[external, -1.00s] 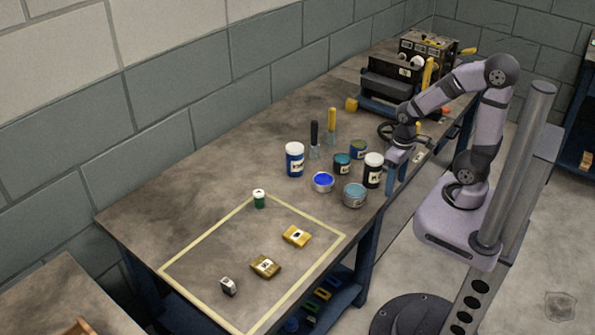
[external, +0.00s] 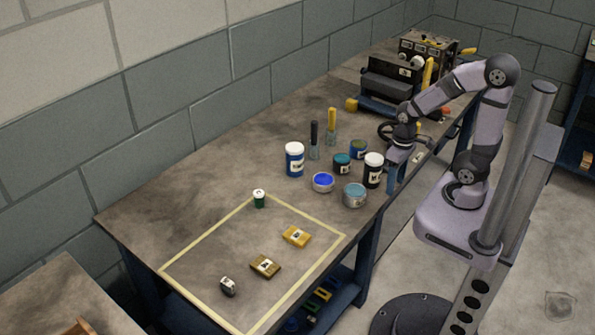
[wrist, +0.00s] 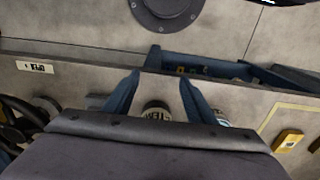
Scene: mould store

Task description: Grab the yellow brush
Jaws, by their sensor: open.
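The yellow brush (external: 332,125) stands upright on the bench with its yellow handle up, in the external view. It is beside a black-handled brush (external: 314,138), behind the paint jars. I cannot make it out in the wrist view. My gripper (external: 393,180) is at the bench's right edge, to the right of the brush and apart from it. In the wrist view its two blue fingers (wrist: 158,88) are spread, with nothing held between them.
A handwheel (external: 388,131) is behind my gripper. A taped area (external: 190,246) at the front holds small blocks.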

